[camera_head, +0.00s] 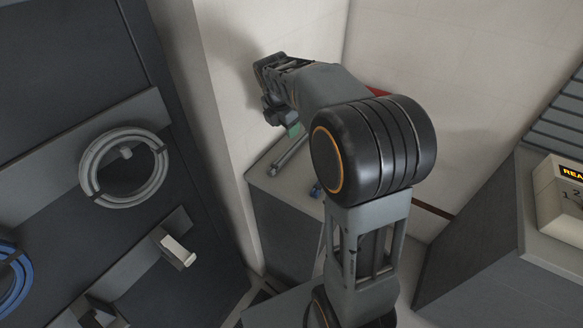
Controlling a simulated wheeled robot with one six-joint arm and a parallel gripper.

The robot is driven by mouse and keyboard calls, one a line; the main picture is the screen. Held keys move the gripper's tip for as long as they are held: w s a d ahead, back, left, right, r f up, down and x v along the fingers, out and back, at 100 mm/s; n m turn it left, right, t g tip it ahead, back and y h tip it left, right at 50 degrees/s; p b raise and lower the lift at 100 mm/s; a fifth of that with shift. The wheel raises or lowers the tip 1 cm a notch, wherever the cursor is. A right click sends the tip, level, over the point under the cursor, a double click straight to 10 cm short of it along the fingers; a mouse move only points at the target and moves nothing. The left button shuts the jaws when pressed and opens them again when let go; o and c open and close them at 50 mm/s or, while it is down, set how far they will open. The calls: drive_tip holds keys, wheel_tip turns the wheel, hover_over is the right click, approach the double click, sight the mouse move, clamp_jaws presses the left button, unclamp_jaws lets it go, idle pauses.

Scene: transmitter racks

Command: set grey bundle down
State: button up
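A grey bundle (86,165), a coiled ring of cable with dark ties, hangs around a peg (126,153) on the dark rack panel at the left. My gripper (268,88) is at the far end of my arm, near the pale wall in the upper middle. It is well to the right of the grey bundle and apart from it. The gripper is seen at an angle and partly hidden by my arm, so its fingers cannot be made out clearly. I see no grey bundle in it.
A blue coil (14,280) hangs at the left edge. An empty pale-tipped peg (178,250) sticks out below the grey bundle. A low grey cabinet (275,205) stands behind my arm, with small items on top. A boxed device (562,195) sits on the right.

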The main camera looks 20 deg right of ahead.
drive_tip(key=s+a+f+m+y, duration=0.1)
drive_tip(key=s+a+f+m, duration=0.1)
drive_tip(key=s+m, duration=0.8)
drive_tip(key=s+a+f+m+t+y, duration=0.1)
drive_tip(key=s+a+m, duration=0.4)
drive_tip(key=s+m, duration=0.5)
drive_tip(key=shift+s+f+m+y, duration=0.35)
drive_tip(key=shift+f+m, duration=0.2)
drive_tip(key=shift+m, duration=0.35)
drive_tip(key=shift+d, duration=0.1)
